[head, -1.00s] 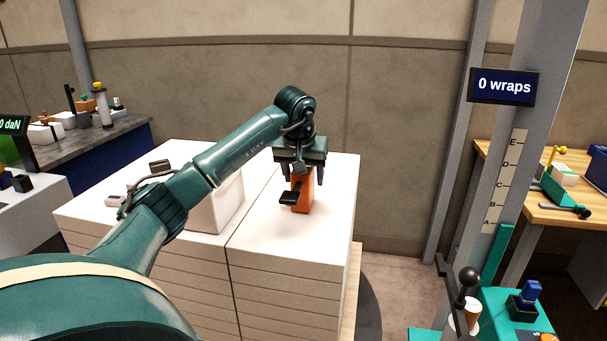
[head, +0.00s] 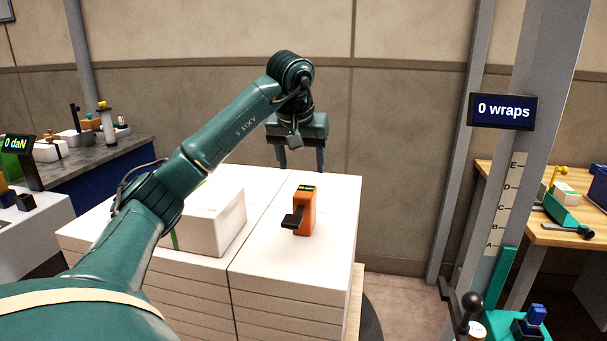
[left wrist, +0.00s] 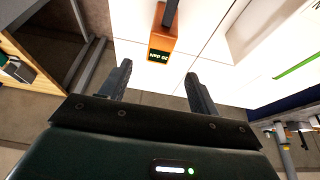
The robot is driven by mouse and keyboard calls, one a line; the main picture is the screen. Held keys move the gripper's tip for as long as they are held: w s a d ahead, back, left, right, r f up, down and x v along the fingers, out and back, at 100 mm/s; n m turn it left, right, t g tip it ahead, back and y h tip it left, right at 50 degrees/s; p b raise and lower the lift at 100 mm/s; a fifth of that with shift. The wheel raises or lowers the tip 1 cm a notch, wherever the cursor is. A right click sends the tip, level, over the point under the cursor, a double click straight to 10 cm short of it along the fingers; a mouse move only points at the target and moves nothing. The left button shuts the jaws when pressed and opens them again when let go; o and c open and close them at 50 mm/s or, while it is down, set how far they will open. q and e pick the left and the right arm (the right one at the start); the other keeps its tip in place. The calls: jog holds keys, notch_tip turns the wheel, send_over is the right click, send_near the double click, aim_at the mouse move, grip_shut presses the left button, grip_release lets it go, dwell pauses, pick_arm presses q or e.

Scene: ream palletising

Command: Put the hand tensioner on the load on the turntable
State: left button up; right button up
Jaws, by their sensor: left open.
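The hand tensioner (head: 304,212) is an orange block with a black handle on its left side. It stands upright on top of the white load (head: 335,235), near the middle of the right-hand stack. In the left wrist view the tensioner (left wrist: 162,44) shows a small display reading 20 daN, beyond the fingertips. My left gripper (head: 301,162) is open and empty, above and behind the tensioner and apart from it. The gripper (left wrist: 158,85) also shows open in the left wrist view. A dark turntable edge (head: 371,318) shows under the load. My right gripper is not in view.
A white box (head: 215,225) with a green strap lies on the load's left half. A post with a "0 wraps" display (head: 503,111) stands at the right, before a wooden bench (head: 550,224). A grey counter (head: 110,141) with small items is at the back left.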

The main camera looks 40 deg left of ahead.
pick_arm(q)
jog(key=shift+s+r, duration=0.1)
jog(key=shift+r, duration=0.2)
jog(key=shift+d, duration=0.1)
